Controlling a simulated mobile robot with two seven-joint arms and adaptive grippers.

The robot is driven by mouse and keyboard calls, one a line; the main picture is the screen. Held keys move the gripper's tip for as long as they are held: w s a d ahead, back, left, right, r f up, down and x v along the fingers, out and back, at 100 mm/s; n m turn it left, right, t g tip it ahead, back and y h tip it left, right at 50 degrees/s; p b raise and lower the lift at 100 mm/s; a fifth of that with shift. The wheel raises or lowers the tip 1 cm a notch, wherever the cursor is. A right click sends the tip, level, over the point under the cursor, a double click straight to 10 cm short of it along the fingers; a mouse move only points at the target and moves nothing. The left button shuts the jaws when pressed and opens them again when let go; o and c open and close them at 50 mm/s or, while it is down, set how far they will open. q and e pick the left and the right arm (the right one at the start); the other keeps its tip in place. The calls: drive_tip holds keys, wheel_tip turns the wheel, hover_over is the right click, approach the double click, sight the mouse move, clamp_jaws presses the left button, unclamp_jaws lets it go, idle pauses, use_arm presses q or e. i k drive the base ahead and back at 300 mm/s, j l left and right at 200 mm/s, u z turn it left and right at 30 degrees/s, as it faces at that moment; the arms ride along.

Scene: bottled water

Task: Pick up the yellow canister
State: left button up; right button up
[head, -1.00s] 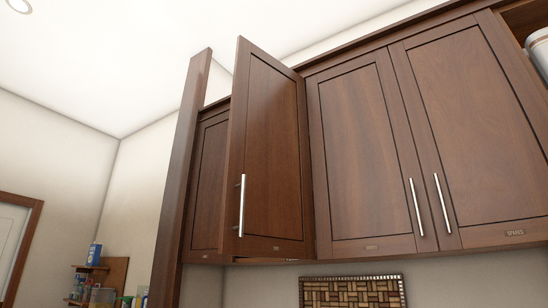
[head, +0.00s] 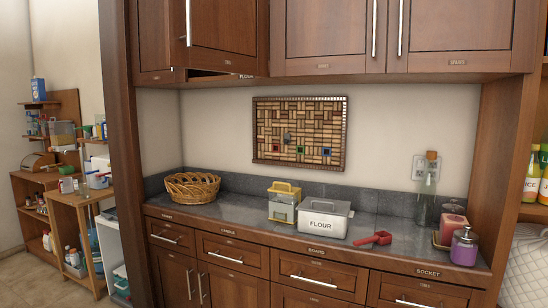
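The yellow canister (head: 284,203) stands upright on the grey counter in the head view, near the middle of the picture. It has a yellow lid with a handle, clear-looking sides and a yellow lower part. The white flour container (head: 325,218) stands close to its right and slightly in front. Neither of my grippers shows in the head view.
A wicker basket (head: 192,187) sits left on the counter (head: 235,205). A red scoop (head: 376,239), a corked glass bottle (head: 428,190) and a purple jar (head: 464,247) are to the right. An upper cabinet door (head: 226,40) stands open above.

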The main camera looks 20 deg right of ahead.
sight(282, 207)
drive_tip(key=z, duration=0.8)
drive_tip(key=i+z, duration=0.15)
drive_tip(key=z, duration=0.2)
drive_tip(key=i+z, duration=0.15)
drive_tip(key=z, duration=0.2)
drive_tip(key=i+z, duration=0.15)
drive_tip(key=z, duration=0.2)
drive_tip(key=j, duration=0.05)
